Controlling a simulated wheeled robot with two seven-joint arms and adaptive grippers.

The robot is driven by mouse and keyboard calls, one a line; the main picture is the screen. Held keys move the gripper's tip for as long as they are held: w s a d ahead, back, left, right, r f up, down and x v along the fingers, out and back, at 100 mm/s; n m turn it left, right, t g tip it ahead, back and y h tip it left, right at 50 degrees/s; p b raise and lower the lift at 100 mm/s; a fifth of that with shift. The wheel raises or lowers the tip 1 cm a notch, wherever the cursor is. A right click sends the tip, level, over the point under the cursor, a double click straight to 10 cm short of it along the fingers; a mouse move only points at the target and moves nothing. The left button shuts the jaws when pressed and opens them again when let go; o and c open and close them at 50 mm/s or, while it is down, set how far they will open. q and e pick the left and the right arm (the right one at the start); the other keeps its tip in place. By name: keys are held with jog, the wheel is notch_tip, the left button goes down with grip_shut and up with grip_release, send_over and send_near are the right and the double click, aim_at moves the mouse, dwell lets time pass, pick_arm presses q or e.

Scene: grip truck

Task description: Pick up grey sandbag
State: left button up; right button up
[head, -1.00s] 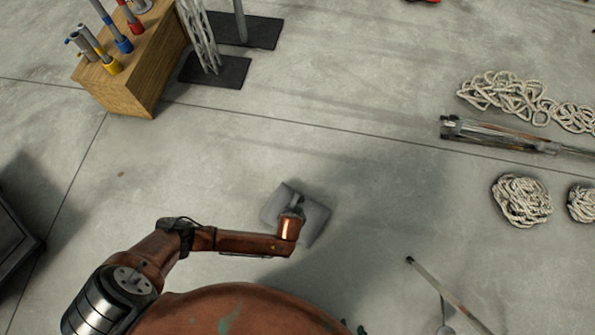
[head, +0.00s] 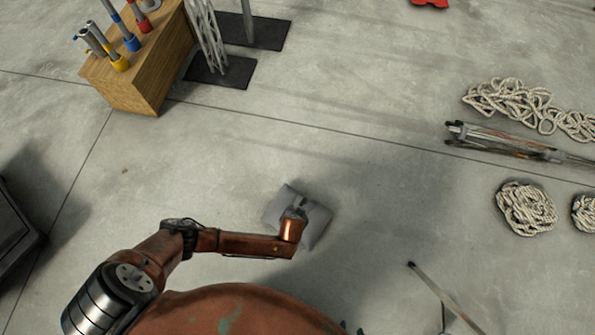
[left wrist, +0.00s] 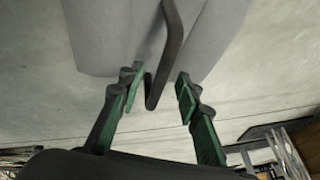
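The grey sandbag (head: 319,226) lies on the concrete floor, partly covered by my left wrist. It fills the top of the left wrist view (left wrist: 90,35), where its dark strap handle (left wrist: 172,45) hangs between the fingers of my left gripper (left wrist: 156,82). Those green-padded fingers are apart, with a gap on both sides of the handle. In the head view the left fingers are hidden behind the wrist. Only small green tips of what looks like my right gripper (head: 351,328) show at the bottom edge; its opening cannot be made out.
A wooden crate (head: 135,85) with coloured tubes and stands on black base plates (head: 225,72) are at upper left. Rope coils (head: 526,208) and a folded stand (head: 500,138) lie at right. A thin rod (head: 440,290) is at lower right. Floor around the sandbag is clear.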

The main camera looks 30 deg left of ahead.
pick_arm(q)
jog(key=shift+c, duration=0.3)
grip_shut()
jog(key=shift+d, duration=0.15)
dwell(0.4)
jog(key=shift+w+d+r, duration=0.1)
jog(key=shift+w+r, duration=0.1)
jog(key=shift+w, duration=0.05)
